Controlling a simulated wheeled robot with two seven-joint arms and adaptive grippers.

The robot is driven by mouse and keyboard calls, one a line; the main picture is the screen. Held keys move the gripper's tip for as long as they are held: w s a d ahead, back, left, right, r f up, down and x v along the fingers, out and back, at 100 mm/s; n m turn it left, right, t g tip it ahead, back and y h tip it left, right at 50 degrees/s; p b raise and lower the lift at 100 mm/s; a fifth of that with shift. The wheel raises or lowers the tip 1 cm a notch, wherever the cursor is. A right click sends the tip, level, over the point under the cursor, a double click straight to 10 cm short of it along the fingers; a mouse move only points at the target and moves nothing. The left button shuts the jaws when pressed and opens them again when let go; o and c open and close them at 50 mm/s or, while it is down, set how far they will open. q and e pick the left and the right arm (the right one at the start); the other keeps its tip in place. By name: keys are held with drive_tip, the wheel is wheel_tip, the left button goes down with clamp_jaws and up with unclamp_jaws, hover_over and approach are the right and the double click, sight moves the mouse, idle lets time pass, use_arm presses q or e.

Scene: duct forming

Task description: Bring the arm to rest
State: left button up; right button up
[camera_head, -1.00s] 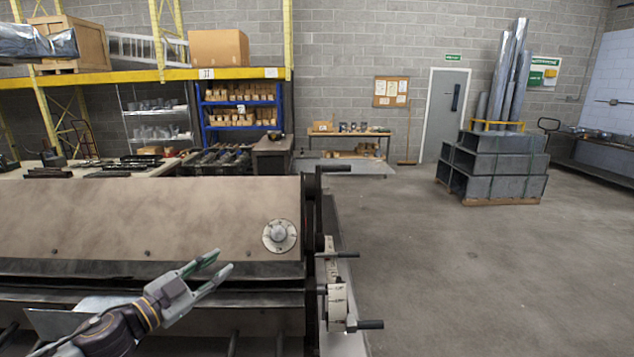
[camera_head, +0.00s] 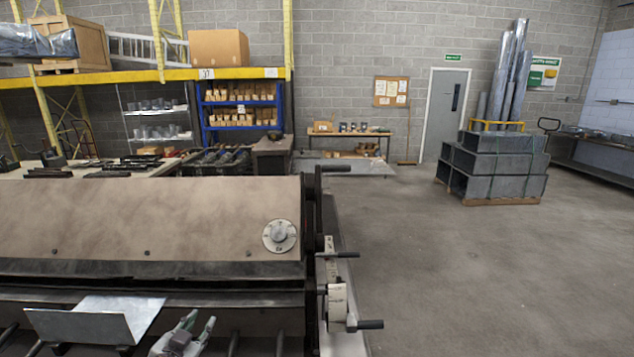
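My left gripper (camera_head: 190,330) is at the bottom edge of the head view, low in front of the folding machine. Its two fingers are apart with nothing between them, and its arm is below the picture. My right gripper is not in the picture. A bent piece of sheet metal (camera_head: 80,326) lies at the front of the machine, just left of the gripper and apart from it.
The folding machine (camera_head: 150,215) fills the lower left, with a round dial (camera_head: 279,236) and black-handled levers (camera_head: 338,303) at its right end. Duct sections (camera_head: 495,165) stand on a pallet at the right. The concrete floor (camera_head: 480,270) between is clear.

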use_arm(q)
drive_tip(key=s+d+f+n+g, duration=0.1)
drive_tip(key=s+d+f+g, duration=0.3)
drive_tip(key=s+f, duration=0.5)
drive_tip(key=s+d+f+n+g, duration=0.1)
drive_tip(key=s+d+f+g, duration=0.1)
drive_tip(key=s+f+g, duration=0.7)
drive_tip(key=s+f+t+b, duration=0.1)
drive_tip(key=s+f+b, duration=0.15)
drive_tip(key=f, duration=1.45)
drive_tip(key=s+f+b, duration=0.1)
drive_tip(key=f+b, duration=0.2)
drive_tip(key=f, duration=1.4)
drive_tip(key=s+a+f+b, duration=0.2)
drive_tip(key=s+a+f, duration=0.1)
drive_tip(key=s+f, duration=0.8)
drive_tip(key=s+a+f+b, duration=0.2)
drive_tip(key=s+a+f, duration=0.1)
drive_tip(key=s+f, duration=0.8)
wheel_tip(320, 180, down, 4)
drive_tip(key=shift+s+a+r+g, duration=0.1)
drive_tip(key=shift+s+a+g, duration=0.1)
drive_tip(key=shift+a+g, duration=0.2)
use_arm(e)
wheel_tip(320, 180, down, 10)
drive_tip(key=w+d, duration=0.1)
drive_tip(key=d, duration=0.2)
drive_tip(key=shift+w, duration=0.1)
